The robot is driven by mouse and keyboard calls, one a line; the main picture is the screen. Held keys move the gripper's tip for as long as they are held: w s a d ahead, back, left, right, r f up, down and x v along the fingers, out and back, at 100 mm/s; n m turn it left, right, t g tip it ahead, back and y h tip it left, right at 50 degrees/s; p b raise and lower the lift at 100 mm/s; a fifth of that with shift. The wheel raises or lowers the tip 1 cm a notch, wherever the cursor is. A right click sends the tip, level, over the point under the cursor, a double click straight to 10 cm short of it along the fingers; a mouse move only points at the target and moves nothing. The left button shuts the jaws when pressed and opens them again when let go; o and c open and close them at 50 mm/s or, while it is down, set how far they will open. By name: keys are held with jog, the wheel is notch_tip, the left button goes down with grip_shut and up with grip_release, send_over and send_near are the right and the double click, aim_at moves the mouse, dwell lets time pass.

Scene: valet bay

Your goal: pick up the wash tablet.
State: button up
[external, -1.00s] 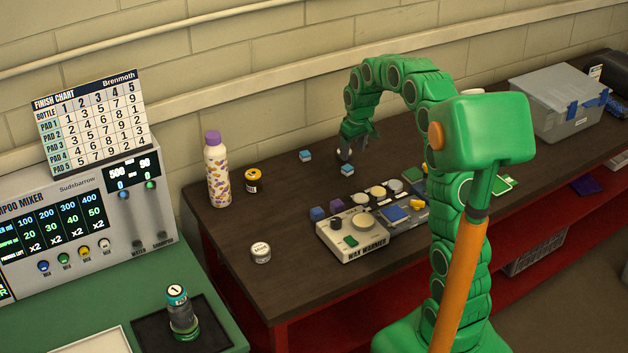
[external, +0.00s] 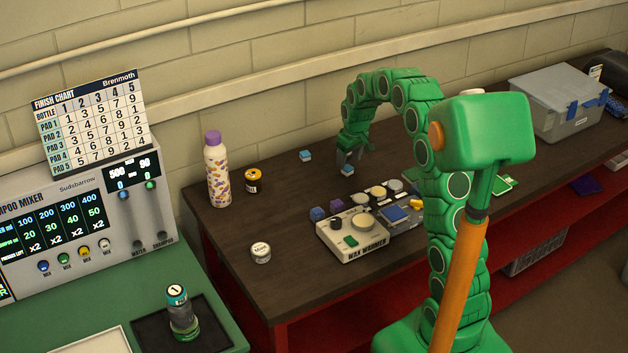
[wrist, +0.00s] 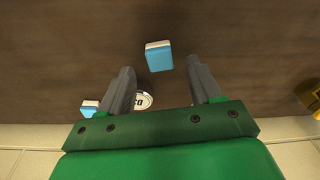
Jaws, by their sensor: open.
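Small blue blocks with white tops look like the wash tablet. One block (external: 347,170) lies on the dark bench just below my gripper (external: 349,156). In the wrist view a blue-and-white block (wrist: 158,57) lies just beyond the fingertips, roughly centred between them. My gripper (wrist: 161,74) is open and empty, its fingers apart and pointing down. Another block (external: 305,156) lies to the left, nearer the wall. In the wrist view a further block (wrist: 89,107) is partly hidden beside the left finger. I cannot tell whether these last two are the same.
A white round lidded item (wrist: 144,100) is partly hidden by the left finger. The wax warmer (external: 352,238) and several small items lie in front. The wall is close behind.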

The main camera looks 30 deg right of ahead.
jog(key=shift+w+f, duration=0.1)
jog(key=shift+f, duration=1.35)
jog(key=c, duration=1.1)
jog(key=shift+r, duration=0.1)
jog(key=shift+r, duration=0.5)
notch_tip(320, 180, up, 2)
jog(key=shift+w+r, duration=0.1)
jog(key=s+r, duration=0.3)
jog(key=s, duration=0.1)
jog(key=s+a+r, duration=0.1)
jog(key=s+r, duration=0.2)
jog(key=s, duration=0.2)
jog(key=s+a+r, duration=0.1)
jog(key=s+r, duration=0.2)
jog(key=s, duration=0.2)
jog(key=shift+a+r, duration=0.1)
jog(key=shift+r, duration=0.3)
